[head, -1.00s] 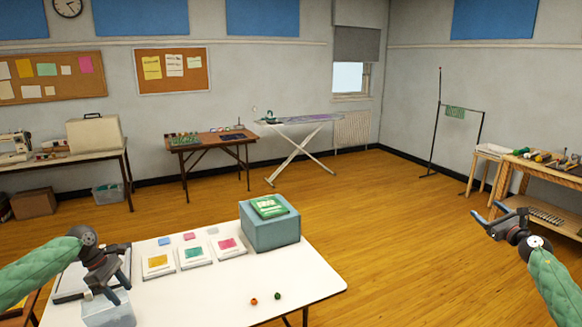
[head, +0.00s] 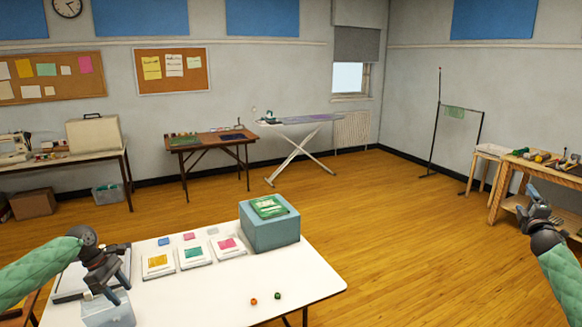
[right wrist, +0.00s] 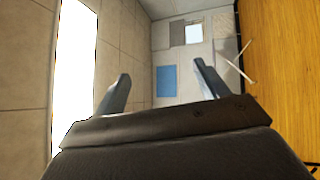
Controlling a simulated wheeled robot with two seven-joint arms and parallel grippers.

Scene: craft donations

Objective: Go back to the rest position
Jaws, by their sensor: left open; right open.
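My right gripper (head: 536,203) is raised in the air to the right of the white table, over open floor and near the wooden workbench in the picture. In the right wrist view its two fingers (right wrist: 160,92) stand apart with nothing between them.
A wooden workbench (head: 545,170) stands at the right. The floor between is clear.

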